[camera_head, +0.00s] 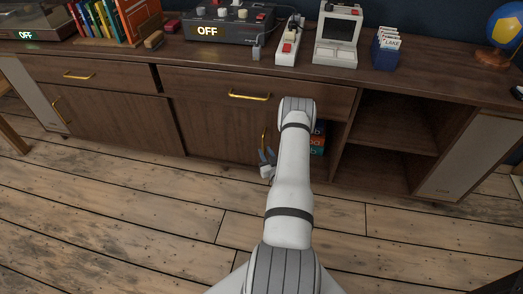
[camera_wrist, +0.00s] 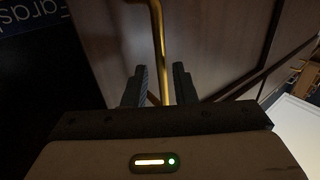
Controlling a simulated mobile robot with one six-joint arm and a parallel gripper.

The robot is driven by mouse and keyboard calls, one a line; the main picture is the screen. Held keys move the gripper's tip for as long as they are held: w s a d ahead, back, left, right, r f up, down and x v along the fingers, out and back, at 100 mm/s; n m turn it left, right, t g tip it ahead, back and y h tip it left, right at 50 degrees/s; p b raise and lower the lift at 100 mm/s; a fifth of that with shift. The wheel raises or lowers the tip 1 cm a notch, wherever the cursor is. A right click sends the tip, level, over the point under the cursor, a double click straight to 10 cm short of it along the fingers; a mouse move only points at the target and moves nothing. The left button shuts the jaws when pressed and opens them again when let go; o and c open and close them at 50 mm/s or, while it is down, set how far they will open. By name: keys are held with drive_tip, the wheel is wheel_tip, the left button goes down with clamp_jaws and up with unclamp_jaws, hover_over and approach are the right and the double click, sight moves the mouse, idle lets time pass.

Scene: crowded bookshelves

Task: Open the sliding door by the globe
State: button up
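The globe (camera_head: 505,27), blue and yellow on a wooden stand, sits on the cabinet top at far right. Below it, a pale grey panel (camera_head: 462,165) covers the cabinet's right end; I cannot tell whether it slides. My gripper (camera_head: 266,157) is low at the cabinet front, partly behind my arm, by a brown door (camera_head: 222,130) with an upright gold handle (camera_head: 263,138). In the wrist view, my gripper (camera_wrist: 160,85) is open, its dark fingers on either side of the gold handle (camera_wrist: 158,40), with gaps visible. The handle's lower end is hidden.
An open compartment with boxes (camera_head: 317,138) is right of my arm, and empty shelves (camera_head: 395,125) are further right. A drawer with a gold handle (camera_head: 249,96) is above the door. Several devices stand on the cabinet top (camera_head: 200,55). The wooden floor (camera_head: 150,215) is clear.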

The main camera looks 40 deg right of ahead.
sight(263, 148)
drive_tip(key=shift+x, duration=1.65)
drive_tip(key=shift+c, duration=0.4)
clamp_jaws()
